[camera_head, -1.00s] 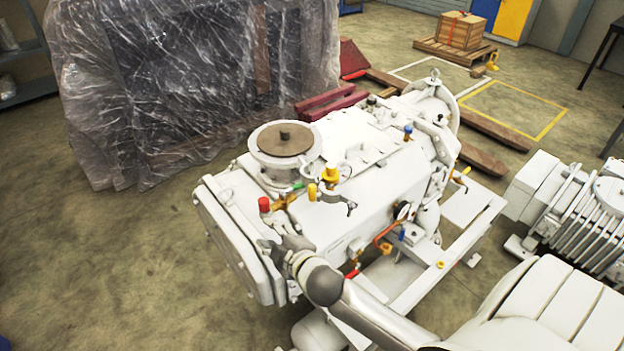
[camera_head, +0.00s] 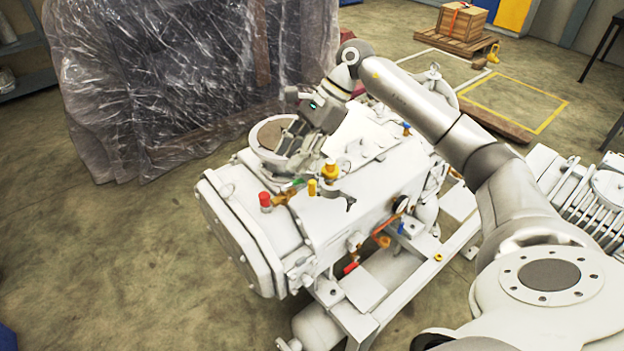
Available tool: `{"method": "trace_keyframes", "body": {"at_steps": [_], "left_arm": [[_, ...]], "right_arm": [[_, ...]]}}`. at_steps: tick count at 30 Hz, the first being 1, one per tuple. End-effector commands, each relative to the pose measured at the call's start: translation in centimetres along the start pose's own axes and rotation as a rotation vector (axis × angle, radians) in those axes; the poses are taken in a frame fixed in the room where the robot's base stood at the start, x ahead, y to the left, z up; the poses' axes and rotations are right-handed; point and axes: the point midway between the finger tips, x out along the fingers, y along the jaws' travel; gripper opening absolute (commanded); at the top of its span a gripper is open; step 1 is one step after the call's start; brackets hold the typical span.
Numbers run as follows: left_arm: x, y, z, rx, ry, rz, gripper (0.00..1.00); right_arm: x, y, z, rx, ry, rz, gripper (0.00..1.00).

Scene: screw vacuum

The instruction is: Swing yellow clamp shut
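The white screw vacuum pump (camera_head: 375,195) stands in the middle of the head view. A yellow fitting (camera_head: 331,171) sits on its top, with a grey hooked lever (camera_head: 342,195) just in front of it. A smaller yellow piece (camera_head: 312,187) stands to their left. I cannot tell which of these parts is the yellow clamp, or how far it is open. My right gripper (camera_head: 292,152) is up and left of the yellow fitting, over the round flange, pointing down. It seems empty; its finger gap is unclear. My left gripper is out of view.
The round brown-topped flange (camera_head: 268,135) is partly hidden by my gripper. A red cap (camera_head: 265,201) stands at the near left. My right arm covers the pump's back right. A plastic-wrapped crate (camera_head: 190,80) stands behind; the floor at left is clear.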

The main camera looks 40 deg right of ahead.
Motion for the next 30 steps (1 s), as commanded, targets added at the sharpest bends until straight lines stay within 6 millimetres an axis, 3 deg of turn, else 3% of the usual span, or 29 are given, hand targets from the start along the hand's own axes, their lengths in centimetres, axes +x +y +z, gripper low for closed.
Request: {"method": "trace_keyframes", "body": {"at_steps": [1,4,9,14,24,30], "left_arm": [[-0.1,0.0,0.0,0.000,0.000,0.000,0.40],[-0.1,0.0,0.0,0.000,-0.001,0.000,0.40],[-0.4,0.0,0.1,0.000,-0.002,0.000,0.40],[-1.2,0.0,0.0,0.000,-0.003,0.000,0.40],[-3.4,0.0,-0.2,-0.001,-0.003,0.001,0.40],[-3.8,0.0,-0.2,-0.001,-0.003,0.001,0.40]], "right_arm": [[-1.9,0.2,-1.4,-0.011,0.067,0.010,0.37],[-4.2,0.8,-3.6,-0.023,0.165,0.041,0.37],[-5.2,1.4,-5.0,-0.026,0.224,0.068,0.37],[-3.1,1.7,-5.5,-0.026,0.225,0.073,0.37],[2.9,2.0,-6.7,-0.026,0.221,0.071,0.37],[4.6,2.1,-7.2,-0.026,0.222,0.068,0.37]]}}
